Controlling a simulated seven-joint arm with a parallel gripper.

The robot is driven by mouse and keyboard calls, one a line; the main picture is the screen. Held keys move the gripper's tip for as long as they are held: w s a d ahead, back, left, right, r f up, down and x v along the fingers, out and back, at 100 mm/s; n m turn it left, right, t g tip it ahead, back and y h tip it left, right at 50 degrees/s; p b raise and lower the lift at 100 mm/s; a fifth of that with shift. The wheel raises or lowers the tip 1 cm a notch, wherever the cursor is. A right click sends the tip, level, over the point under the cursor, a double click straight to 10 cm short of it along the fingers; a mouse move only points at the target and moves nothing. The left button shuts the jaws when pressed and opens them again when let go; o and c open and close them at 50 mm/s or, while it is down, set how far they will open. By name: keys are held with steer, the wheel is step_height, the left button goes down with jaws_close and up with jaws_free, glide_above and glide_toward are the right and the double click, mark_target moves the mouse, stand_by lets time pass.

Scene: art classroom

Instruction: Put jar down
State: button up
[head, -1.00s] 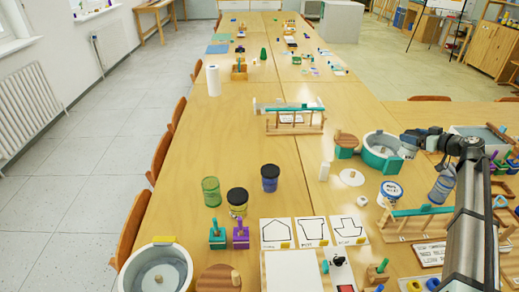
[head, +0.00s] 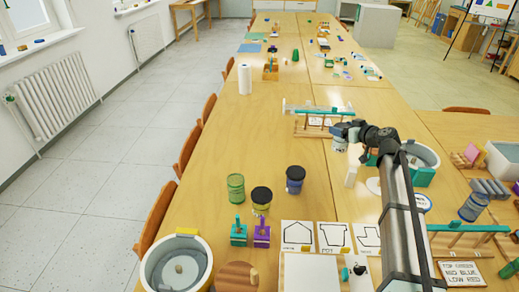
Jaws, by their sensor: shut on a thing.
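My gripper (head: 344,132) is at the middle right of the table, seen from behind and above. It is shut on a small pale jar (head: 340,146), which shows just below it. The gripper hides most of the jar, and I cannot tell whether its base touches the table.
A wooden rack with a clear tube (head: 312,122) stands just left of my gripper. A white and teal round tub (head: 424,172) is to its right. The long table (head: 215,150) is clear on the left.

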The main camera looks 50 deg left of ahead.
steer(key=s+a+n+g, duration=0.1)
steer(key=s+a, duration=0.9)
steer(key=s, duration=0.2)
steer(key=s+a+g, duration=0.1)
steer(key=s+a, duration=0.9)
steer(key=s, duration=0.2)
steer(key=shift+d+f, duration=0.15)
steer(key=shift+f, duration=3.4)
steer(key=shift+d+f, duration=0.15)
steer(key=shift+f, duration=3.4)
steer(key=o, duration=1.5)
steer(key=shift+f, duration=0.1)
steer(key=shift+o, duration=0.2)
steer(key=shift+d, duration=0.1)
steer(key=v, duration=1.2)
